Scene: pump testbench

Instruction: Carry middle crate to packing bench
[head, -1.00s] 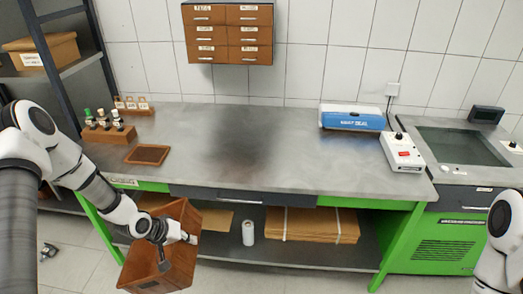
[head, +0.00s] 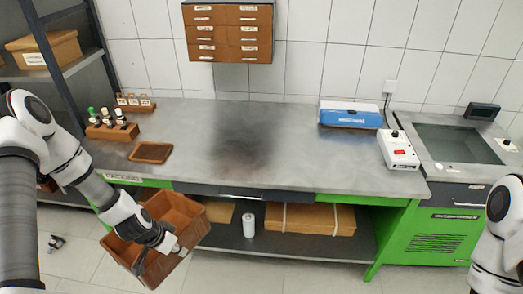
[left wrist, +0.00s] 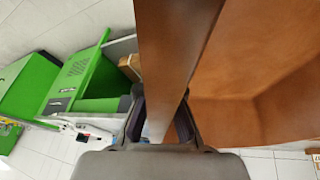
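A brown, open-topped crate (head: 186,212) hangs in front of the bench's left end, tilted, above the floor. No contents show in the part of its inside that I see. My left gripper (head: 175,248) is shut on the crate's wall. In the left wrist view the fingers (left wrist: 160,118) sit on either side of the brown wall (left wrist: 172,50), with the crate's inside to the right. The packing bench (head: 300,160) has a grey top and green legs. It stands beyond the crate, and its top is higher than the crate. My right gripper is out of frame.
On the bench stand a bottle rack (head: 112,132), a small brown tray (head: 151,152), a blue device (head: 350,114) and a white box (head: 398,150). The middle of the top is clear. The lower shelf holds a white roll (head: 248,225) and flat cardboard (head: 310,219).

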